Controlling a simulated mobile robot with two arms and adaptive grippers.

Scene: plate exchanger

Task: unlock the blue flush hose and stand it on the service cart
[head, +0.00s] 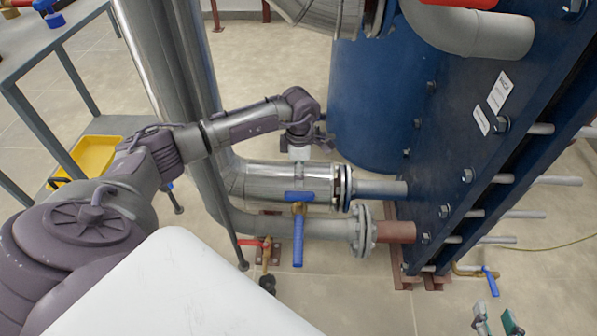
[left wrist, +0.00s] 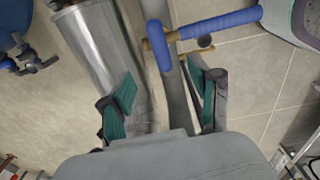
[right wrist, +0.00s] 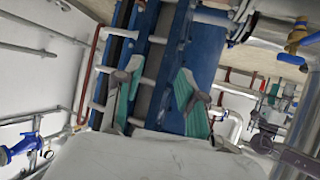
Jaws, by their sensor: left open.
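In the head view a blue bar (head: 298,197) sits across a brass fitting (head: 298,209) in front of the steel pipe. A longer blue piece (head: 298,250) hangs below; I cannot tell which is the flush hose. The left wrist view shows one blue piece (left wrist: 160,47) upright beyond my left gripper (left wrist: 160,90) and another (left wrist: 218,23) lying across. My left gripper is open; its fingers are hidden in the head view. My right gripper (head: 497,318) is open and empty at the lower right, also in the right wrist view (right wrist: 157,90). A grey-framed cart (head: 39,130) stands at the left.
A yellow tray (head: 97,143) is on the cart's lower level. Steel pipes (head: 190,80) rise close to my left arm. The blue plate exchanger (head: 470,150) with protruding rods fills the right. A red-handled valve (head: 254,242) sits low near the pipes. Floor shows between them.

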